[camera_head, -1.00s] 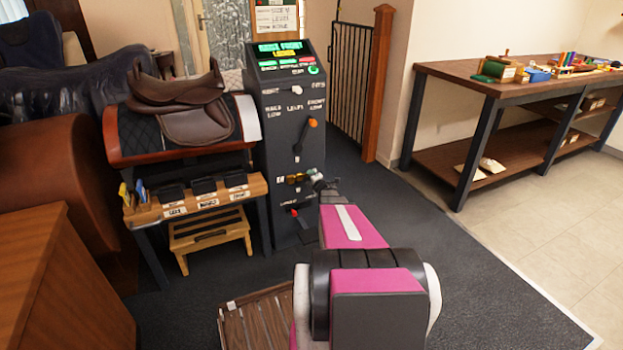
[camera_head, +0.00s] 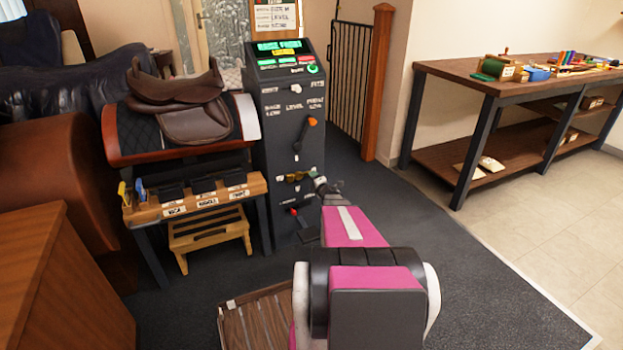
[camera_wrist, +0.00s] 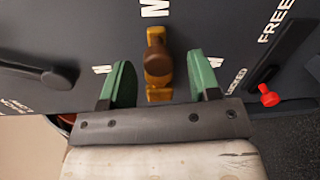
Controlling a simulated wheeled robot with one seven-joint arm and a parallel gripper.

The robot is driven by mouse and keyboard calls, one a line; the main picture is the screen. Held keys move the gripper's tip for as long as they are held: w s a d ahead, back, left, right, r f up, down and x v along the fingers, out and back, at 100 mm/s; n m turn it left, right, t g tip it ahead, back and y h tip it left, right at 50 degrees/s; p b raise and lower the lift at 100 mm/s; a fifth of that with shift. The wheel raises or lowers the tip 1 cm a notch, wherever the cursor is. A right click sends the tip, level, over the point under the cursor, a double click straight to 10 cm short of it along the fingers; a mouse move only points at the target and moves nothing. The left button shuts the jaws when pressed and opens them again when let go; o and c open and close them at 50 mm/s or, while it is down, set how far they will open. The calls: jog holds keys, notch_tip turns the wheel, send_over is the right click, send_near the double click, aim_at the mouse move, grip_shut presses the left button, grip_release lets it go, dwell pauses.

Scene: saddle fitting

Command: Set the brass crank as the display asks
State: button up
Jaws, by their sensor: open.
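The brass crank (camera_head: 293,177) is on the front of the dark cabinet (camera_head: 290,130), in its lower part. In the wrist view the crank (camera_wrist: 157,88) is a brass bar with a round brown knob in front. My gripper (camera_wrist: 159,62) has two green fingers, one on each side of the crank, with gaps to both; it is open and holds nothing. In the head view my gripper (camera_head: 319,183) is just right of the crank. The lit green display (camera_head: 279,46) is on top of the cabinet; its text is too small to read surely.
An orange-tipped lever (camera_head: 312,122) is above the crank, and a red-tipped lever (camera_head: 294,212) is below it. The red tip (camera_wrist: 269,96) shows near FREE and LOCKED labels in the wrist view. A saddle stand (camera_head: 185,150) is left; a workbench (camera_head: 470,75) is right.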

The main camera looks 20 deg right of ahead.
jog(key=s, duration=0.6)
jog(key=shift+s+r, duration=0.15)
jog(key=shift+s, duration=0.2)
jog(key=s+a+r+m+g, duration=0.4)
jog(key=s+a+m+g, duration=0.4)
jog(key=s+a+m, duration=0.2)
jog(key=s+a+r+m+g, duration=0.4)
jog(key=s+a+m+g, duration=0.5)
jog(key=s+a, duration=0.5)
jog(key=a+m, duration=0.1)
jog(key=a, duration=0.4)
jog(key=shift+s+a+h, duration=0.15)
jog(key=shift+s+h, duration=0.05)
jog(key=shift+h, duration=0.1)
